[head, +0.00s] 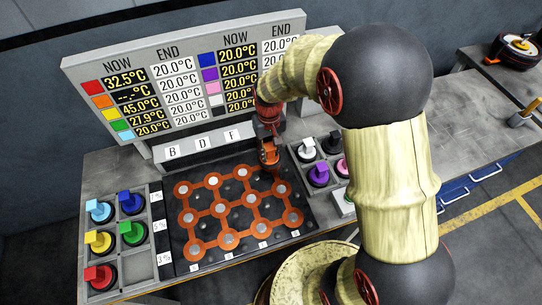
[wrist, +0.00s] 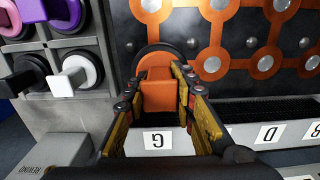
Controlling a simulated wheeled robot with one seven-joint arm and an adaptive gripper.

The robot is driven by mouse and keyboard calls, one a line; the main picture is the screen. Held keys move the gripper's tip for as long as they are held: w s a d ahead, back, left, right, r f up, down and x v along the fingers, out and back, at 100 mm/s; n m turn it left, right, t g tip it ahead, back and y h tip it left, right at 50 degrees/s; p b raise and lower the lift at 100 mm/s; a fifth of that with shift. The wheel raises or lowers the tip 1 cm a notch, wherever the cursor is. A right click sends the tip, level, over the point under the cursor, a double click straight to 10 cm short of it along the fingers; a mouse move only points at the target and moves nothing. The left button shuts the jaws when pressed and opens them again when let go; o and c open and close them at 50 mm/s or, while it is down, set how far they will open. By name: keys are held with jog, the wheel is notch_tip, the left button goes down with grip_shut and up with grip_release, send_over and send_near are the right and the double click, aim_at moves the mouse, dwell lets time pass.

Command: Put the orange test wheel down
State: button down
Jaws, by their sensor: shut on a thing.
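The orange test wheel (head: 269,157) is in my gripper (head: 266,140) at the far right edge of the black board. In the wrist view the wheel's orange block handle (wrist: 158,92) sits between the two fingers of my gripper (wrist: 156,84), with its round rim behind. The fingers are shut on the handle. The black board (head: 232,178) carries an orange network of joined rings with pale centres. I cannot tell whether the wheel touches the board. The display's orange row (head: 103,101) shows dashes under NOW and 20.0°C under END.
A left rack (head: 158,229) holds several coloured wheels and has an empty lower right cell. A right rack (head: 304,166) holds white, black, purple and pink wheels. The display panel (head: 190,32) stands behind. A G label (wrist: 158,141) shows below the handle.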

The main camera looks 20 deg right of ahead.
aim_at(271, 156)
jog(key=shift+w+d+f, duration=0.35)
jog(key=shift+w+f, duration=0.1)
jog(key=shift+f, duration=0.2)
jog(key=shift+w+d+f+b, duration=0.1)
jog(key=shift+f+b, duration=0.1)
jog(key=shift+f, duration=0.7)
jog(key=shift+w+d+f+b, duration=0.1)
jog(key=shift+f+b, duration=0.05)
jog(key=shift+f, duration=0.7)
jog(key=shift+f, duration=0.2)
jog(key=c, duration=1.5)
grip_release()
jog(key=shift+r, duration=0.1)
